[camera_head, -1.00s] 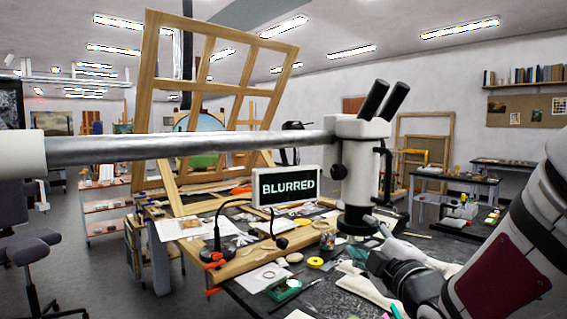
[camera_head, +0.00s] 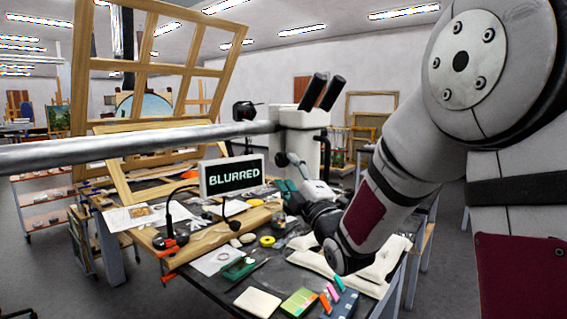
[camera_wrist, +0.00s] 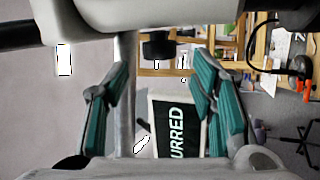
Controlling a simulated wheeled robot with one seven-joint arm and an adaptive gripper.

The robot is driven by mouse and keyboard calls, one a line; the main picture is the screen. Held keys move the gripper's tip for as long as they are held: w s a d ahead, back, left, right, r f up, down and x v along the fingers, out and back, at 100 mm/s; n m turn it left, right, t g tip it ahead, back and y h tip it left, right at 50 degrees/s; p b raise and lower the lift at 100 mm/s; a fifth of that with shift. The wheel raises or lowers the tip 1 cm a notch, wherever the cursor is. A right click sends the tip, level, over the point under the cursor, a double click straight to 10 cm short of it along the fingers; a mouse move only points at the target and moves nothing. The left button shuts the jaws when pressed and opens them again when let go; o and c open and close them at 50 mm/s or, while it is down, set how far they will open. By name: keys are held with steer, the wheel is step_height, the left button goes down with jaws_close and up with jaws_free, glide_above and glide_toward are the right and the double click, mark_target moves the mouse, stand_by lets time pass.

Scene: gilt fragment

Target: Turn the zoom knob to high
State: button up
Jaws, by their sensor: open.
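The microscope (camera_head: 306,120) is a white body with two black eyepieces, hung on a thick grey boom (camera_head: 130,145). Its lower part is partly hidden by my gripper and arm in the head view. A sign reading "BLURRED" (camera_head: 235,176) stands to its left; it also shows in the wrist view (camera_wrist: 178,125). In the wrist view a black knob (camera_wrist: 157,46) sticks out from the white microscope body (camera_wrist: 160,14). It lies beyond and between the fingers of my gripper (camera_wrist: 160,75). The teal-padded fingers are apart with nothing between them. I see no zoom marking.
The workbench holds a gooseneck lamp (camera_head: 169,237), a green box (camera_head: 239,268), a pale block (camera_head: 258,302) and several coloured markers (camera_head: 331,292). A wooden frame (camera_head: 150,60) stands behind. The grey boom crosses left of the microscope.

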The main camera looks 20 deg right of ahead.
mark_target(283, 164)
steer(key=shift+x, duration=2.25)
steer(key=c, duration=1.1)
